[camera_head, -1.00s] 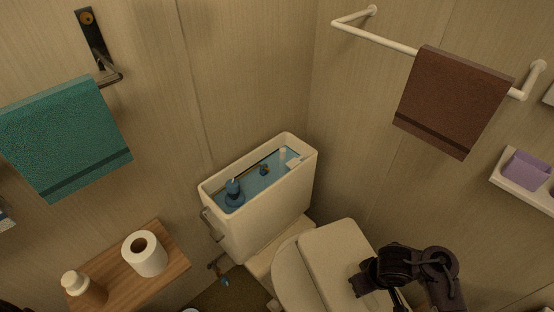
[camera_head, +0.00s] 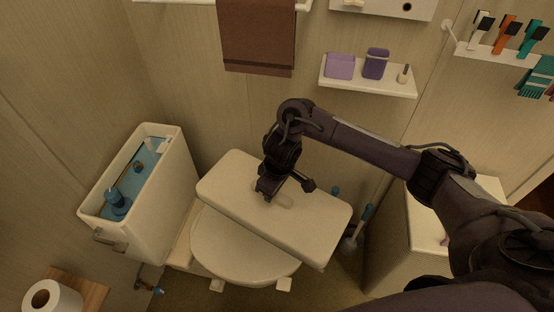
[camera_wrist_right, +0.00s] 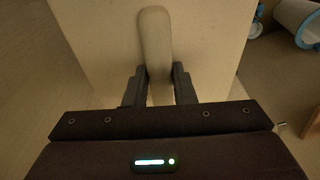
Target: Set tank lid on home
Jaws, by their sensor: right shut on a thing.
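The tank lid (camera_head: 318,222) is a pale beige slab with a raised grip on top. It lies across the toilet seat (camera_head: 240,250) in the head view, overhanging to the right; I cannot tell whether it touches the seat. My right gripper (camera_head: 271,190) is shut on the grip of the lid. The wrist view shows the grip (camera_wrist_right: 155,35) between the two fingers (camera_wrist_right: 158,78). The open toilet tank (camera_head: 171,190) stands to the left of the lid, its blue inside and fittings uncovered. My left gripper is not in view.
A brown towel (camera_head: 257,40) hangs above the toilet. A wall shelf (camera_head: 368,82) with purple items is behind my right arm. A white cabinet (camera_head: 395,235) and a toilet brush (camera_head: 358,228) stand to the right. A paper roll (camera_head: 52,298) is at lower left.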

